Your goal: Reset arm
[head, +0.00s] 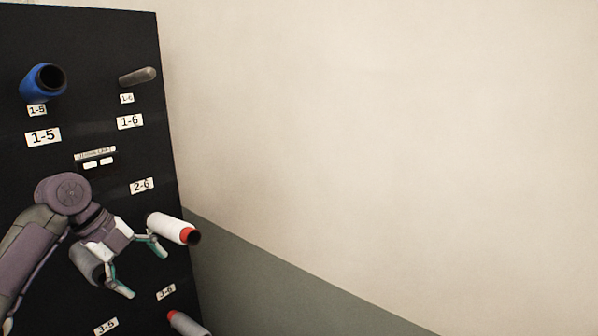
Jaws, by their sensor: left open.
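My left gripper (148,274) is at the lower left, in front of the black panel (110,50). Its two fingers are spread apart and nothing is between them. A white spool with a red end (168,228) sticks out of the panel below label 2-6, just above the upper finger. I cannot tell whether the finger touches it. A grey spool (86,262) shows behind the gripper, partly hidden by it. My right gripper is out of view.
A blue spool (30,88) sits above label 1-5. A bare peg (138,76) sticks out above label 1-6. Another grey spool with a red end (186,324) is cut off at the bottom. Right of the panel only a plain wall (400,130) shows.

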